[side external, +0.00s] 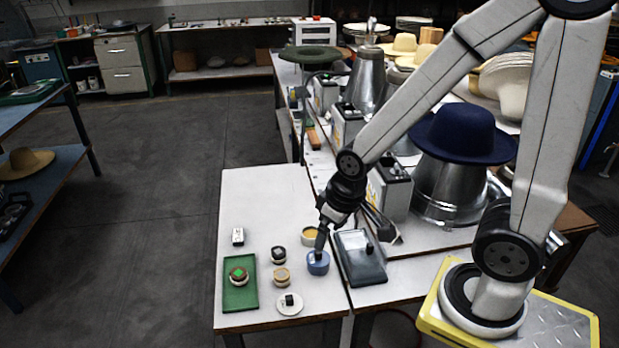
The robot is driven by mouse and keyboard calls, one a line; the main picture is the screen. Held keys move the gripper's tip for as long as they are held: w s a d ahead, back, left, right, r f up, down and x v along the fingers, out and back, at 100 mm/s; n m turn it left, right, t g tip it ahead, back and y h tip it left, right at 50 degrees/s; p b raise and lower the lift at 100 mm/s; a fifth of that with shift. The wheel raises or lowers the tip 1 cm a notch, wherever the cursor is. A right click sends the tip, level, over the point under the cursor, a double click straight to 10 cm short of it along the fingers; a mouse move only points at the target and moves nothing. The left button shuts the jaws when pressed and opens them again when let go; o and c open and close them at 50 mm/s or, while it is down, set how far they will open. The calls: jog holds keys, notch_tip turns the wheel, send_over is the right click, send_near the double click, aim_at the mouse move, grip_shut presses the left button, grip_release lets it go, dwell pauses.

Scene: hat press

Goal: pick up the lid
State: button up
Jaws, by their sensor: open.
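A white round disc with a dark knob (290,303), which looks like a lid, lies near the front edge of the white table. A dark grey rectangular piece with a black upright knob (361,262) lies at the table's right side; I cannot tell for sure which of the two is the lid. My gripper (320,246) points down just above a small blue round pot (318,264). Its jaws are open, but the fingers are small and dark here. I cannot tell whether they touch the pot.
A green tray (239,300) holds a small round item with a green top. Small round containers (281,277) stand between tray and gripper. A small white block (238,236) lies behind the tray. A hat press with a navy hat (463,133) stands right. The table's back left is clear.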

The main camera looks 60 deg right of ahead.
dwell(0.3)
jog(key=n+g, duration=0.2)
jog(key=n, duration=0.6)
send_over(288, 298)
jog(key=f, duration=1.1)
jog(key=shift+s+d+f, duration=0.1)
jog(key=shift+d+f, duration=0.15)
jog(key=shift+f, duration=0.1)
jog(key=shift+a+f+n+g, duration=0.25)
jog(key=shift+f+n+g, duration=0.05)
jog(key=shift+f+n, duration=0.2)
jog(key=shift+f, duration=0.1)
jog(key=shift+f, duration=1.2)
jog(key=shift+f, duration=0.15)
